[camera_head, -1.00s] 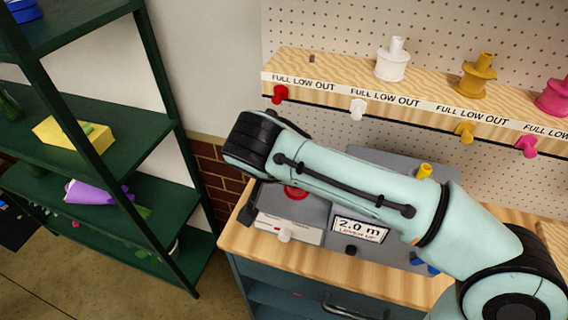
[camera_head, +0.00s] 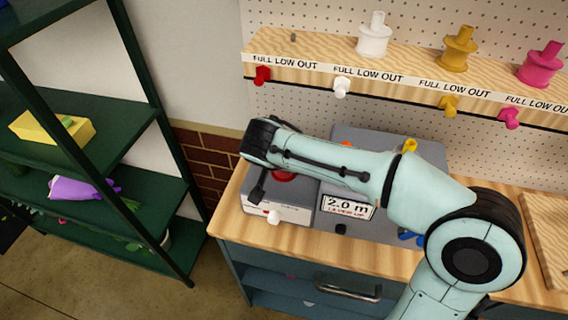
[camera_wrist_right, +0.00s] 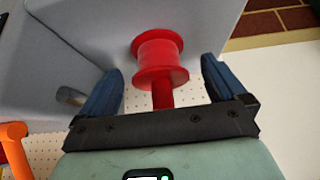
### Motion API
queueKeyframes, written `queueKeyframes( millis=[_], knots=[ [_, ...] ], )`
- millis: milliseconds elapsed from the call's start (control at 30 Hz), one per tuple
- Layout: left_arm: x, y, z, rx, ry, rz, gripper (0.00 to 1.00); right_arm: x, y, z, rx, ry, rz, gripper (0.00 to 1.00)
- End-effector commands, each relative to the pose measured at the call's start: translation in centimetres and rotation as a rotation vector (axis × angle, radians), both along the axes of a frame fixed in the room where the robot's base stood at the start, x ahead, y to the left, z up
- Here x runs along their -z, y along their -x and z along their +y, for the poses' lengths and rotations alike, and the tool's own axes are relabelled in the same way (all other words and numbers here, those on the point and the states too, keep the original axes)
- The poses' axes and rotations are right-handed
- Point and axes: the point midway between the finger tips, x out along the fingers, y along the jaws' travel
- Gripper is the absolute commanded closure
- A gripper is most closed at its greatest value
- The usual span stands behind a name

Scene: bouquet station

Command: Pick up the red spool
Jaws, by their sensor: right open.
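The red spool (camera_wrist_right: 160,55) stands on the grey machine (camera_head: 425,160), its thin stem pointing toward my right gripper in the right wrist view. In the head view only a red bit of it (camera_head: 284,177) shows below my arm. My right gripper (camera_wrist_right: 163,75) is open, with one blue finger on each side of the spool and a visible gap on both sides. In the head view it hangs over the left part of the machine, mostly hidden by my wrist. My left gripper is in neither current view.
A wooden shelf (camera_head: 300,66) above the bench holds white (camera_head: 374,36), yellow (camera_head: 457,50) and pink (camera_head: 540,65) spools, with coloured knobs along its front. A small display reading 2.0 m (camera_head: 347,207) is on the machine. A green rack (camera_head: 120,130) stands left.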

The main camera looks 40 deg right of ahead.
Motion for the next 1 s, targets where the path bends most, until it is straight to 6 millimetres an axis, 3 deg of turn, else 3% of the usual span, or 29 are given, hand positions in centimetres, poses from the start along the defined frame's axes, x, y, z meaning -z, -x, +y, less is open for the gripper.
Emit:
queueKeyframes(
  millis=[333, 500, 533, 833, 1000],
  knots=[
    [0.0, 0.0, 0.0, 0.0, 0.0, 0.0, 0.5, 0.8, -0.3, -0.4, 0.0, 0.0, 0.0, 0.05],
    [0.0, 0.0, 0.0, 0.0, 0.0, 0.0, 0.5, 0.8, -0.3, -0.4, 0.0, 0.0, 0.0, 0.61],
    [0.0, 0.0, 0.0, 0.0, 0.0, 0.0, 0.5, 0.8, -0.3, -0.4, 0.0, 0.0, 0.0, 0.64],
    [0.0, 0.0, 0.0, 0.0, 0.0, 0.0, 0.5, 0.7, -0.3, -0.4, 0.001, 0.0, 0.0, 0.64],
    [-0.3, -0.1, 0.0, 0.001, 0.0, -0.001, 0.5, -1.6, -0.4, -0.4, 0.0, -0.002, -0.005, 0.64]
  ],
)
